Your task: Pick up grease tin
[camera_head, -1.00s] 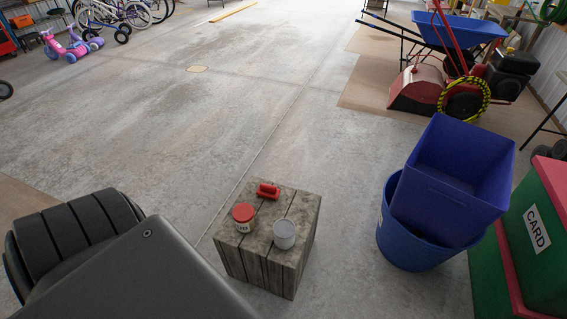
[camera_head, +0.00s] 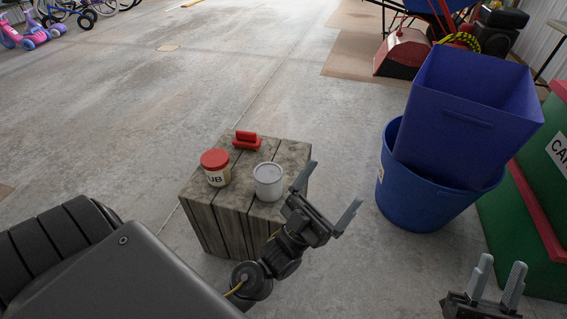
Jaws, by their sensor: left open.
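A small tin with a red lid and a pale label reading "UB" (camera_head: 215,168) stands upright on a wooden crate (camera_head: 232,213). A plain grey-white tin (camera_head: 268,182) stands to its right on the same crate. I cannot tell for certain which is the grease tin. My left gripper (camera_head: 335,184) is open and empty, just right of the crate and the grey tin, fingers pointing up and right in the picture. My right gripper (camera_head: 502,264) is at the bottom right, its fingers apart and empty, far from the tins.
A red block-like object with a handle (camera_head: 246,141) lies at the crate's back. A blue bin (camera_head: 428,195) with a purple-blue box (camera_head: 470,115) in it stands to the right. Green and red bins (camera_head: 530,210) stand at far right.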

